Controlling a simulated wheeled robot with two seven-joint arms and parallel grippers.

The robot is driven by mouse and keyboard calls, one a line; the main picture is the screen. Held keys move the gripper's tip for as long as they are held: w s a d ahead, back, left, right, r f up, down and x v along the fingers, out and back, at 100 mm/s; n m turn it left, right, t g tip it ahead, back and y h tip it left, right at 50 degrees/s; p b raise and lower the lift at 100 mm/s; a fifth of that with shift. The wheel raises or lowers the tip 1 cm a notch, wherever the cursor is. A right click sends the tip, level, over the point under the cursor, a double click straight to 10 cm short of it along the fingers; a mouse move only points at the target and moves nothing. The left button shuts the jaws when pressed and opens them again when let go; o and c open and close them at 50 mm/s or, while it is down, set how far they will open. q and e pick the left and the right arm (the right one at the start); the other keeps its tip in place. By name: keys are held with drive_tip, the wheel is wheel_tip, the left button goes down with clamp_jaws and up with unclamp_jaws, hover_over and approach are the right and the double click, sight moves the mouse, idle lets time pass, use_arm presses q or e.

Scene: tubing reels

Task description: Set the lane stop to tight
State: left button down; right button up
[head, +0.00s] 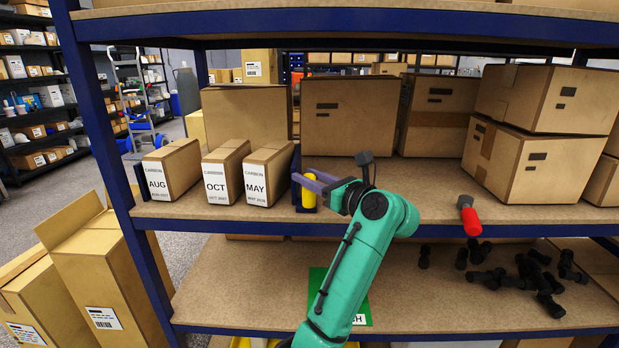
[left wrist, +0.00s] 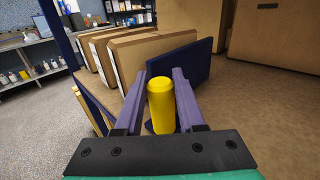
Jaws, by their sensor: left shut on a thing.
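The lane stop is a dark blue upright plate (head: 296,168) with a yellow handle (head: 309,196), standing on the middle shelf right of the cartons. In the left wrist view its plate (left wrist: 186,72) and handle (left wrist: 161,105) show. My left gripper (head: 305,180) is shut on the yellow handle, one purple finger on each side. Three labelled cartons stand left of the stop: AUG (head: 171,168), OCT (head: 226,171) and MAY (head: 269,173). MAY is nearest the plate; I cannot tell whether they touch. Gaps show between the cartons. My right gripper is not in view.
A blue upright divider (head: 141,182) stands left of AUG. Large cartons (head: 350,115) line the back of the shelf. A red-handled tool (head: 469,220) lies at the front right. Black fittings (head: 535,275) lie on the lower shelf. The shelf right of my gripper is mostly clear.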

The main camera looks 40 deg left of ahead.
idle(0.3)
use_arm(q)
drive_tip(key=shift+s+a+f, duration=0.1)
drive_tip(key=shift+a, duration=0.05)
drive_tip(key=s+a+b, duration=0.1)
drive_tip(key=s+a, duration=0.1)
drive_tip(key=a, duration=0.1)
drive_tip(key=shift+s, duration=0.1)
drive_tip(key=shift+s+a, duration=0.1)
drive_tip(key=c, duration=0.5)
unclamp_jaws()
